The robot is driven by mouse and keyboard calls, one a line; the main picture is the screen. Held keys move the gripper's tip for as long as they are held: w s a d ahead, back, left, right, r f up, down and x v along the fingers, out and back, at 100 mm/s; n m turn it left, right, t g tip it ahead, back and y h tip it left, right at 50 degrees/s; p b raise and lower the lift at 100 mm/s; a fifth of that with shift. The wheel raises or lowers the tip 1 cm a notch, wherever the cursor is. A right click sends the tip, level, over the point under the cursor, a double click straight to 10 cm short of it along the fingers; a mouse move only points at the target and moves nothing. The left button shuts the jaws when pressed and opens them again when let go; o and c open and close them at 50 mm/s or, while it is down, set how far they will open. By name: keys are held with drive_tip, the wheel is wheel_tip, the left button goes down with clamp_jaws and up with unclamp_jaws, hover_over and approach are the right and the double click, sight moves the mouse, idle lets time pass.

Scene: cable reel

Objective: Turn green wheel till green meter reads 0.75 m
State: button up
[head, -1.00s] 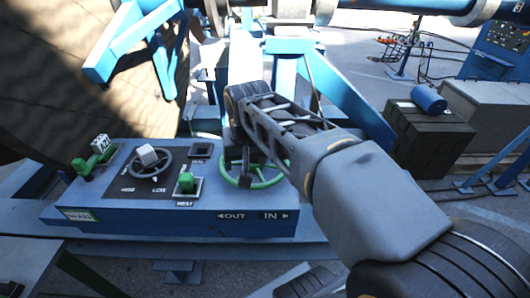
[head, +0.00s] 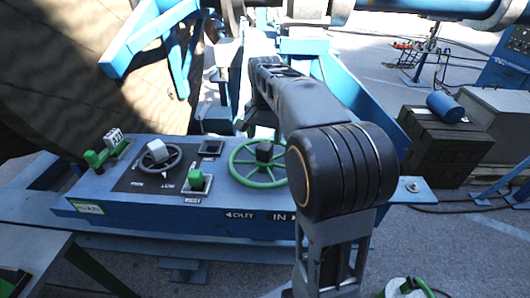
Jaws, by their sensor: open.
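The green wheel (head: 246,173), a spoked ring with a dark block at its hub, lies on the right part of the blue control panel (head: 150,215). Its right edge is hidden behind my arm. My gripper (head: 252,124) is behind and above the wheel, at the far end of my arm, and looks clear of the rim. It is open, though its fingers are mostly hidden. A small green-edged plate (head: 85,207) is on the panel's front left; its text is too small to read.
A small dark wheel with a pale hub (head: 158,152) and a green lever (head: 200,182) stand left of the green wheel. The big reel (head: 70,70) rises behind. Dark crates (head: 440,145) stand at right.

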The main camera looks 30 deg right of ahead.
sight(265, 145)
wheel_tip(265, 145, down, 6)
drive_tip(key=shift+f, duration=0.25)
drive_tip(key=shift+c, duration=0.3)
drive_tip(key=c, duration=1.2)
